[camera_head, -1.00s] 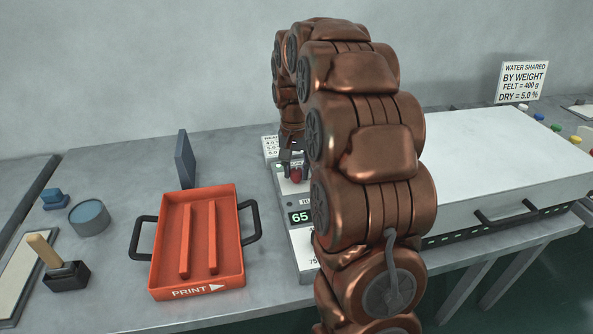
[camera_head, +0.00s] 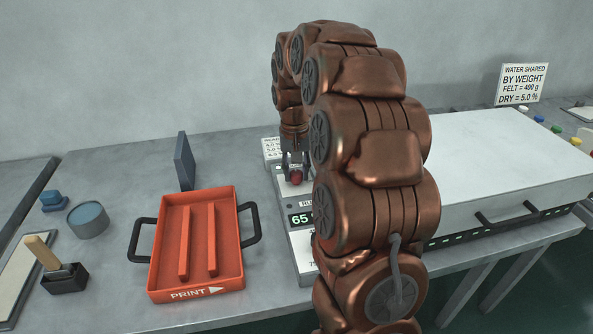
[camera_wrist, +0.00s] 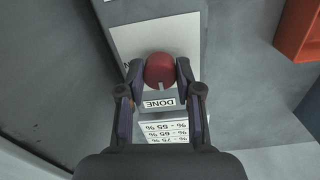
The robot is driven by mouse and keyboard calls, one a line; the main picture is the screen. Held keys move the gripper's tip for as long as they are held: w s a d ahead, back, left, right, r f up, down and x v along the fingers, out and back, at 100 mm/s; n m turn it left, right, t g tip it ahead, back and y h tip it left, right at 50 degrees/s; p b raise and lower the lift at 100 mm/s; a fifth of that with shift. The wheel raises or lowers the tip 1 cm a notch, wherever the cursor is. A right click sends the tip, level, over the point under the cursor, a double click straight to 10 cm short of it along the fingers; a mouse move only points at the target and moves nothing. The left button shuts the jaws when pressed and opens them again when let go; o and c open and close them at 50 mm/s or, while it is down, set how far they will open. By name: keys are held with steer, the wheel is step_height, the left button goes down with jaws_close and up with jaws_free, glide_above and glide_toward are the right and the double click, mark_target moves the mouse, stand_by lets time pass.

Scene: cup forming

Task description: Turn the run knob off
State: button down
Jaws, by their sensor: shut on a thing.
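The red round knob (camera_wrist: 160,70), with a small pale mark on its edge, sits on a light panel of a grey control unit. In the wrist view a label reading DONE, upside down, lies just below it. My gripper (camera_wrist: 157,71) has its two fingers on either side of the knob and is shut on it. In the head view the knob (camera_head: 297,176) shows below my gripper (camera_head: 295,160). The control unit (camera_head: 284,201) has a display reading 65, partly hidden by my arm. No RUN label can be read.
An orange tray (camera_head: 161,285) marked PRINT lies left of the control unit. A dark upright plate (camera_head: 185,162) stands behind it. A large white-topped machine (camera_head: 510,150) is at the right. A round blue-grey container (camera_head: 88,217) and a wooden-handled tool (camera_head: 44,250) are at the left.

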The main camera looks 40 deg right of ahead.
mark_target(295, 173)
steer(key=c, duration=0.8)
jaws_free()
steer(key=shift+o, duration=0.2)
step_height(295, 173, up, 12)
steer(key=shift+a, duration=0.15)
stand_by(0.3)
steer(key=s+a+r+n+g+p, duration=0.1)
steer(key=s+a+n+p, duration=0.55)
steer(key=s+a, duration=1.2)
steer(key=s+a+f+p, duration=0.1)
steer(key=s+p, duration=0.1)
steer(key=s, duration=0.4)
steer(key=s+a+f+p, duration=0.1)
steer(key=s+p, duration=0.1)
steer(key=s, duration=0.4)
steer(key=shift+f+g, duration=0.25)
steer(key=shift+g, duration=0.05)
